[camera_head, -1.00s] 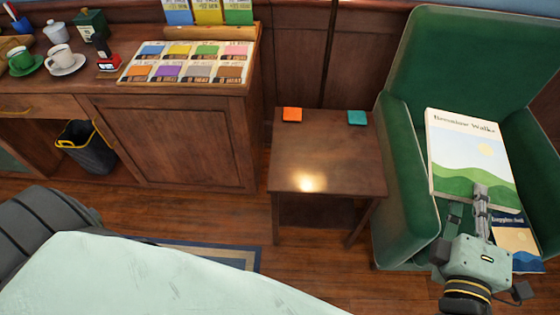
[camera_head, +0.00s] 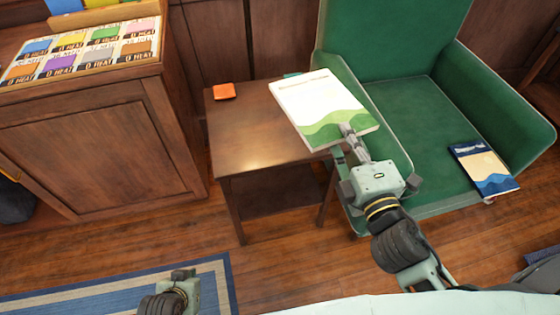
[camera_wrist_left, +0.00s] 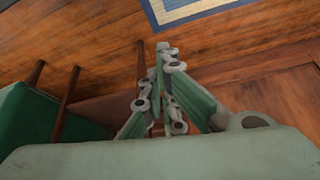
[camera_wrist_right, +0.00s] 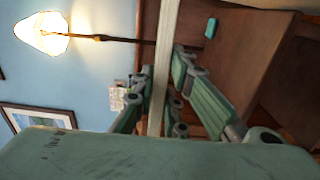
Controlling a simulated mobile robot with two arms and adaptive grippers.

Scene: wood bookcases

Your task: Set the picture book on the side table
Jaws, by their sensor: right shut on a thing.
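The picture book (camera_head: 312,98), with a white cover and green hills, is held over the right part of the side table (camera_head: 235,140) and beside the chair's left armrest. I cannot tell whether it touches the tabletop. My right gripper (camera_head: 346,140) is shut on its near edge; in the right wrist view the book (camera_wrist_right: 163,70) shows edge-on as a pale strip between the fingers (camera_wrist_right: 160,95). My left gripper (camera_head: 182,276) is low over the floor at the bottom left. In the left wrist view its fingers (camera_wrist_left: 166,60) meet with nothing between them.
An orange square (camera_head: 224,91) lies on the table's back left; a teal one (camera_wrist_right: 210,28) lies at the back right, mostly hidden by the book in the head view. The green armchair (camera_head: 405,110) stands right, a smaller book (camera_head: 485,167) on its seat. A cabinet (camera_head: 100,140) stands left.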

